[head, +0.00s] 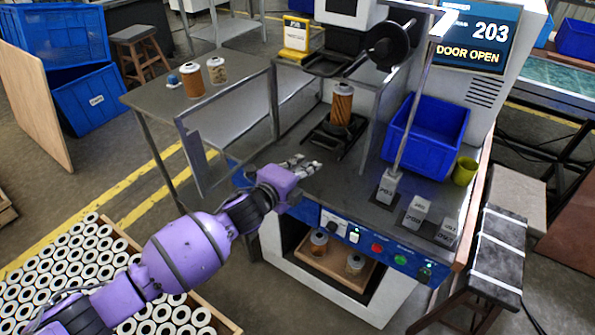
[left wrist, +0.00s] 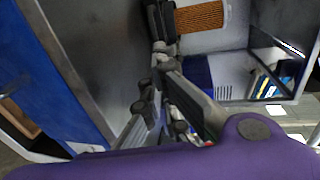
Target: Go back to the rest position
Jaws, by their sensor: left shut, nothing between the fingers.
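My left gripper (head: 300,166) is at the front left edge of the machine's grey worktop in the head view. Its fingers are shut with nothing between them; they also show in the left wrist view (left wrist: 162,75). An orange-brown filter cartridge (head: 341,104) stands upright in a dark fixture (head: 334,135) on the worktop, behind my left gripper and apart from it. The cartridge also shows at the top of the left wrist view (left wrist: 200,17). My right gripper does not show.
A screen (head: 478,38) reads "203" and "DOOR OPEN". An open door frame (head: 195,160) stands left of my gripper. A blue bin (head: 428,128) and grey weights (head: 415,212) are on the worktop's right. Two cartridges stand on the side table (head: 240,85). A crate of cartridges lies lower left.

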